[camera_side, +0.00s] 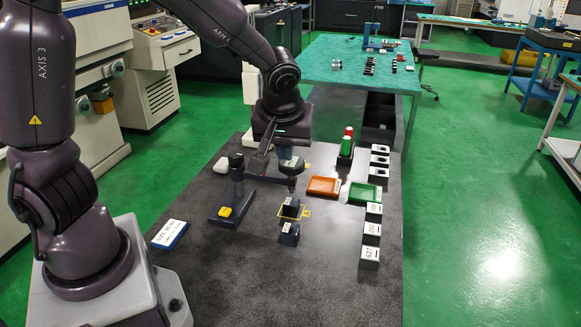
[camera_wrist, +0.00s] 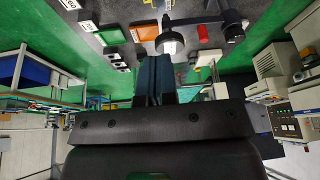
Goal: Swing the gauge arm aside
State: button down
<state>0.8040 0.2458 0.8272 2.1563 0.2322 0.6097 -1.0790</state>
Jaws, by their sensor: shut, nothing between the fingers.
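The gauge stand has a dark base (camera_side: 228,212) with a yellow knob and an upright column. Its gauge arm (camera_side: 262,178) reaches right from the column to a round dark end. In the wrist view the gauge arm (camera_wrist: 197,19) runs from the column at right to a pale round dial (camera_wrist: 169,42). My gripper (camera_side: 285,155) is low beside the arm's outer end. In the wrist view my gripper (camera_wrist: 153,58) is shut and empty, its fingertips close to the dial. I cannot tell whether they touch it.
An orange tray (camera_side: 323,187) and a green tray (camera_side: 364,194) lie right of the gauge. Labelled blocks (camera_side: 371,233) line the table's right edge. A yellow frame (camera_side: 303,212) stands in front of the arm. A blue-edged sign (camera_side: 169,234) lies at left. The front table is clear.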

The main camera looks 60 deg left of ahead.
aim_at(291, 167)
jog(key=shift+n, duration=0.3)
jog(key=shift+f, duration=0.1)
jog(key=x, duration=0.3)
jog(key=w+a+x, duration=0.1)
jog(key=x, duration=0.3)
jog(key=a+r+x, duration=0.1)
jog(key=x, duration=0.3)
jog(key=shift+w+d, duration=0.1)
jog(key=shift+w, duration=0.1)
jog(key=shift+w+a, duration=0.4)
jog(key=shift+a, duration=0.1)
